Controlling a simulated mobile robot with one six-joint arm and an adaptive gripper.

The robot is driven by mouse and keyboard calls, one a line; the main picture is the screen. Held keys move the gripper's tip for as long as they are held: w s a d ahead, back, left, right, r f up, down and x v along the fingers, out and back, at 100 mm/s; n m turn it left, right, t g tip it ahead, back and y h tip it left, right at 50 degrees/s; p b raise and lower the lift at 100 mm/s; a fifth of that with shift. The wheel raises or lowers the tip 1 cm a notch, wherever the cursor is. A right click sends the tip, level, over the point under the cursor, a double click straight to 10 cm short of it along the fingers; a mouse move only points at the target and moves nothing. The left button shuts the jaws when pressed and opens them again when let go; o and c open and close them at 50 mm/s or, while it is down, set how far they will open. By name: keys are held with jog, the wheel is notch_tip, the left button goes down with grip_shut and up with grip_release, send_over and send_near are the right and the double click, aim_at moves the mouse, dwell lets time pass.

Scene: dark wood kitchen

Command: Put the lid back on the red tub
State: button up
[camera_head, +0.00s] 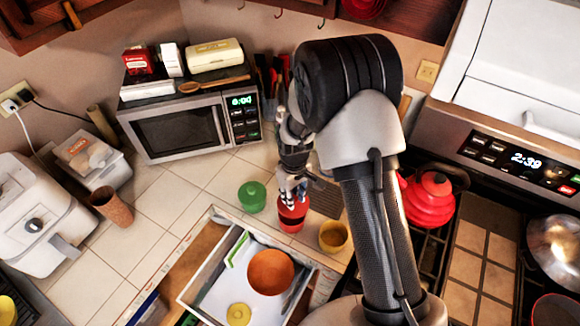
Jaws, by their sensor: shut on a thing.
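The red tub (291,224) stands on the tiled counter, just behind the open drawer. My gripper (291,198) points down directly over it, with its fingers at the tub's top. The fingers are shut on a red piece there, which looks like the lid. The fingers hide most of it, so I cannot tell whether the lid is seated on the rim or held just above it.
A green tub (251,196) stands close on the left and a yellow tub (333,236) close on the right. The open drawer (200,308) in front holds an orange bowl (271,272) and a yellow round piece (238,314). A microwave (178,134) stands behind; a red kettle (428,207) sits on the stove.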

jog(key=shift+w+a, duration=0.2)
jog(key=shift+w, duration=0.2)
jog(key=shift+s+f, duration=0.2)
jog(key=shift+f, duration=0.3)
jog(key=shift+w+f+b, duration=0.1)
jog(key=shift+f+b, duration=1.85)
jog(key=shift+f, duration=0.65)
jog(key=shift+f+b, duration=0.2)
jog(key=shift+b, duration=0.55)
jog(key=o, duration=0.9)
jog(key=o, duration=0.5)
